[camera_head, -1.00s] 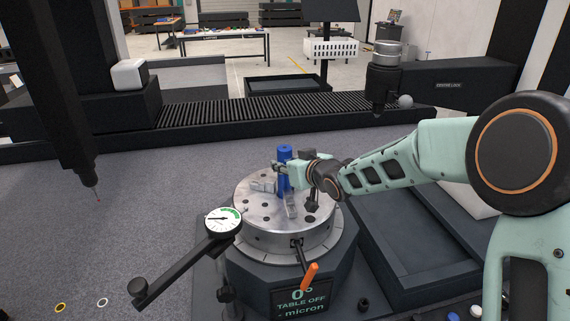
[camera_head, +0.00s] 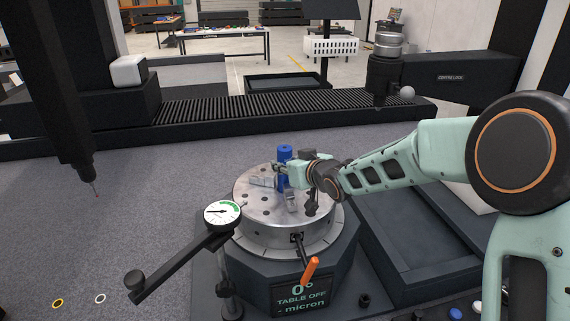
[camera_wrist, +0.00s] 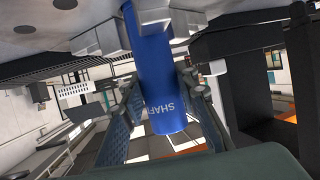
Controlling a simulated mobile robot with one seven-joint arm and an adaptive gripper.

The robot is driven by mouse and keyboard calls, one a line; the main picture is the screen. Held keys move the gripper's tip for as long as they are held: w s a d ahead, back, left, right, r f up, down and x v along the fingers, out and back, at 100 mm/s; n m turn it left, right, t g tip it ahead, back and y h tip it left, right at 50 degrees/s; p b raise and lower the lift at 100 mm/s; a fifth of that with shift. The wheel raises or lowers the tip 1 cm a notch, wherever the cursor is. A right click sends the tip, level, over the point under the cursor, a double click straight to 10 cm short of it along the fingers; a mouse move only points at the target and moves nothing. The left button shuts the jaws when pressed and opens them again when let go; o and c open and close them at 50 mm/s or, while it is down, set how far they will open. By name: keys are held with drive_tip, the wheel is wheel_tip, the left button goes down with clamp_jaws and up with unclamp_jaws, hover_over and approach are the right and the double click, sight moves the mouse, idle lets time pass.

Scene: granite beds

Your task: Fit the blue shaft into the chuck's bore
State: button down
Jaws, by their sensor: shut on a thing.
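The blue shaft (camera_head: 285,153) stands about upright over the middle of the round silver chuck (camera_head: 248,197). My gripper (camera_head: 282,169) comes in from the right and is shut on the shaft. In the wrist view the shaft (camera_wrist: 157,75), with lettering on its side, lies between both fingers (camera_wrist: 162,97). Its far end reaches in among the chuck's grey jaw blocks (camera_wrist: 95,40). The bore is hidden by the shaft and jaws, so I cannot tell how deep the shaft sits.
A dial gauge (camera_head: 222,213) on a black arm stands close at the chuck's front left. An orange-handled key (camera_head: 310,270) sticks out of its front. A black probe (camera_head: 92,185) hangs at far left. A dark tray (camera_head: 415,272) lies to the right.

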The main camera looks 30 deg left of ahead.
drive_tip(key=c, duration=1.4)
unclamp_jaws()
drive_tip(key=shift+r, duration=0.1)
drive_tip(key=shift+c, duration=0.2)
drive_tip(key=shift+f, duration=0.2)
drive_tip(key=p+v, duration=0.1)
drive_tip(key=v, duration=0.4)
drive_tip(key=shift+p, duration=0.3)
drive_tip(key=shift+s+d+r, duration=0.1)
